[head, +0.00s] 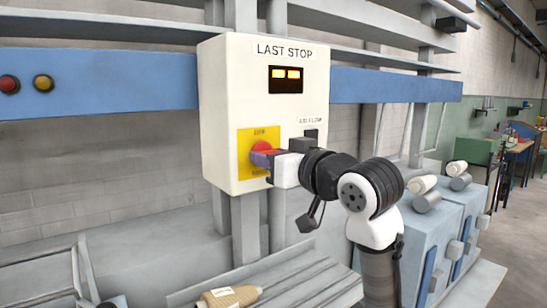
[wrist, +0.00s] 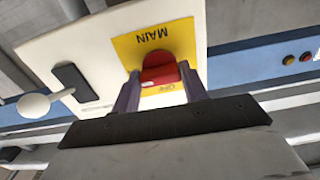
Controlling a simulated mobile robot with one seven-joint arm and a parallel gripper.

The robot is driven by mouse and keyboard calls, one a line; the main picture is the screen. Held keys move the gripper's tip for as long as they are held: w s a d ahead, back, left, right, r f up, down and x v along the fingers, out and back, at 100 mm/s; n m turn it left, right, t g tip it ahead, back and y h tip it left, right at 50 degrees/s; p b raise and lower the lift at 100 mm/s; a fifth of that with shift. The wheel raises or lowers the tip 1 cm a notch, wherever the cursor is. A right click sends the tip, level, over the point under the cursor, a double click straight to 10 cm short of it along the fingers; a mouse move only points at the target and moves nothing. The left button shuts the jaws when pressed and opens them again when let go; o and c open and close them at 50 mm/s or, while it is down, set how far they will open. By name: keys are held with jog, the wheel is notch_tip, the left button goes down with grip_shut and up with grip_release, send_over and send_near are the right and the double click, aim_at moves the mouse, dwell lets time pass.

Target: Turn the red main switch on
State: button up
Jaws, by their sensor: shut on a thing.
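The red main switch (head: 262,149) sits on a yellow plate (head: 246,163) low on the front of the white "LAST STOP" box (head: 224,105). In the wrist view, the red switch (wrist: 160,72) lies between the two fingers of my gripper (wrist: 159,88), under the upside-down word MAIN on the yellow plate (wrist: 178,42). My gripper (head: 272,158) is shut on the switch, with a finger on each side of it. In the head view my fingers cover part of the switch and plate. The switch's exact angle is hard to tell.
A display (head: 286,79) is lit amber above the switch. A dark lever plate (wrist: 74,82) with a pale knob (wrist: 33,105) is beside the yellow plate. A blue beam (head: 120,80) carries red and amber buttons. A yarn cone (head: 229,296) lies below.

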jog(key=o, duration=1)
jog(key=b+v, duration=0.4)
jog(key=v, duration=1)
